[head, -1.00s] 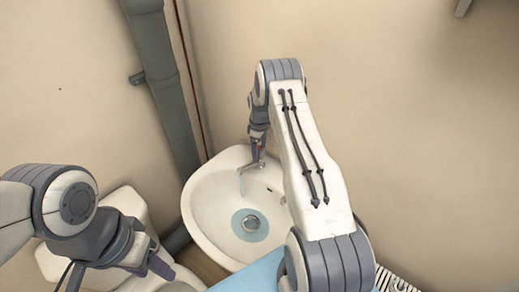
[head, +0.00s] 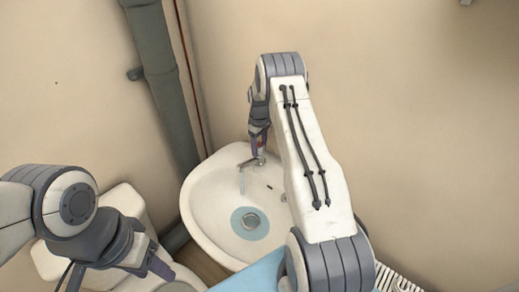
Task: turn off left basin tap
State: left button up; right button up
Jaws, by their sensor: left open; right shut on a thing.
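The white basin (head: 215,218) stands in the corner against the wall. Its tap (head: 248,163) sits at the back rim, and a thin stream of water (head: 242,182) runs from the spout. A shallow pool of water (head: 236,222) lies around the drain. My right gripper (head: 259,151) reaches down from above at the tap and is shut on the tap's handle; the handle is mostly hidden by the fingers. My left gripper (head: 166,262) is open and empty, low at the left in front of the basin.
A white toilet (head: 122,200) stands left of the basin, partly behind my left arm. A thick grey pipe (head: 160,80) runs down the corner. A light blue surface (head: 248,275) lies in front of the basin, and a white ribbed object (head: 395,280) is at lower right.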

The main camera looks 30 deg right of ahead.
jog(key=m+b, duration=0.2)
jog(key=m, duration=0.2)
jog(key=shift+m, duration=0.3)
jog(key=m+b, duration=0.1)
jog(key=m, duration=0.3)
jog(key=shift+m+b, duration=0.3)
jog(key=shift+b, duration=0.05)
jog(key=m+b, duration=0.1)
jog(key=m, duration=0.9)
jog(key=shift+r+m+b, duration=0.1)
jog(key=shift+m+b, duration=0.25)
jog(key=shift+m, duration=0.05)
jog(key=shift+w, duration=0.1)
jog(key=o, duration=1.4)
